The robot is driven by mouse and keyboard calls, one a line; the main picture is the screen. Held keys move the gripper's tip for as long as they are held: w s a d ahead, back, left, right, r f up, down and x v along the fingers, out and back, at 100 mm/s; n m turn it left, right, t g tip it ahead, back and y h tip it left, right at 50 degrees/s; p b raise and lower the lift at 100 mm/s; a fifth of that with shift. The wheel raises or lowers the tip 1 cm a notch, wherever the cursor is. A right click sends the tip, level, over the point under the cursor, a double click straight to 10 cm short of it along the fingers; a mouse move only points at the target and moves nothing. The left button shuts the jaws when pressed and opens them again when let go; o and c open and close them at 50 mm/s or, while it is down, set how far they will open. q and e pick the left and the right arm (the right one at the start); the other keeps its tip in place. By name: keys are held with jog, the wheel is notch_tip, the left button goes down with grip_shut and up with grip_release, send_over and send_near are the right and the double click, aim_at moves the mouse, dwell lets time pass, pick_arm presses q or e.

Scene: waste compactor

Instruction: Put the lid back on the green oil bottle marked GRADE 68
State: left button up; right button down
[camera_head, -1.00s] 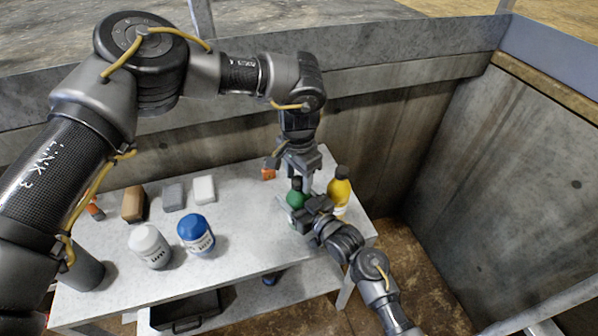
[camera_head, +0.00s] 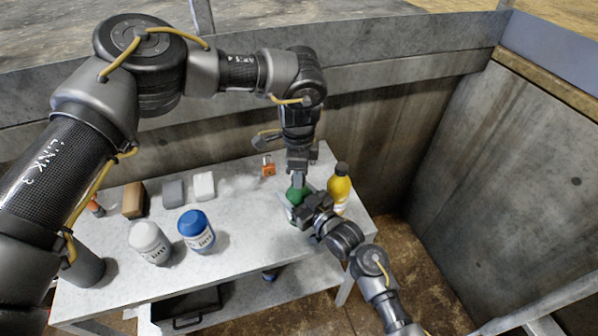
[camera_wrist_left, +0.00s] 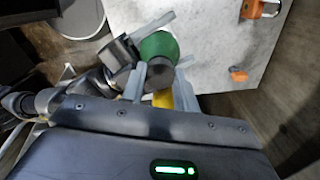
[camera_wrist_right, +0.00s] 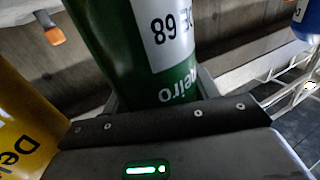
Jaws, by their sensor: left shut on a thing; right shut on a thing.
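The green oil bottle (camera_head: 294,196) stands upright near the right end of the table. Its white label reads 68 in the right wrist view (camera_wrist_right: 174,30). My right gripper (camera_head: 302,207) is shut on the bottle's body from the front right. My left gripper (camera_head: 297,180) points down from above and is shut on the dark lid (camera_wrist_left: 161,71), right over the bottle's top. In the left wrist view the lid lines up roughly with the green shoulder (camera_wrist_left: 158,45). Whether the lid is seated on the neck is hidden.
A yellow bottle (camera_head: 340,188) stands close on the right of the green one. An orange padlock (camera_head: 268,168) lies behind. A blue-lidded jar (camera_head: 196,232), a white jar (camera_head: 150,243) and several blocks are farther left.

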pick_arm(q)
jog(key=m, duration=0.4)
jog(key=shift+m, duration=0.4)
jog(key=m, duration=1.9)
jog(key=shift+m, duration=0.4)
jog(key=m, duration=0.4)
jog(key=shift+m, duration=0.4)
jog(key=m, duration=0.2)
jog(key=shift+f+m, duration=0.1)
jog(key=shift+m, duration=0.3)
jog(key=o, duration=1.1)
jog(key=shift+o, duration=0.2)
notch_tip(320, 180, up, 12)
